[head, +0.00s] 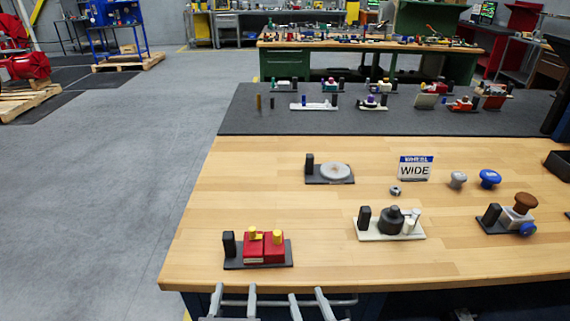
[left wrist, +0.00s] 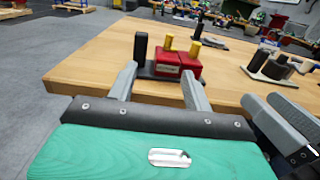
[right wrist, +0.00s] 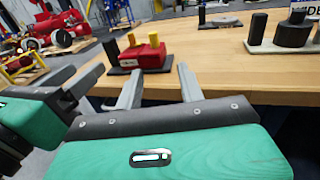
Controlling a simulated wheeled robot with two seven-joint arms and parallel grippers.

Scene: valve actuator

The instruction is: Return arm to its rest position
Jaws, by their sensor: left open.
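My left gripper (head: 234,288) is at the bottom of the head view, just off the table's front edge. Its two fingers are apart with nothing between them; the left wrist view also shows them spread (left wrist: 158,85). My right gripper (head: 307,293) is close beside it on the right, also off the front edge. Its fingers are apart and empty, as the right wrist view shows (right wrist: 158,82). Beyond both grippers, a red block unit with yellow knobs and a black post (head: 263,247) stands on a dark plate near the table's front left. Neither gripper touches it.
The wooden table (head: 220,190) holds a grey disc unit (head: 335,172), a black cylinder unit (head: 392,220), a brown-knobbed unit (head: 517,212), a blue knob (head: 490,178) and a "WIDE" sign (head: 415,168). A dark mat (head: 420,122) with several small units lies behind. Open floor is left.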

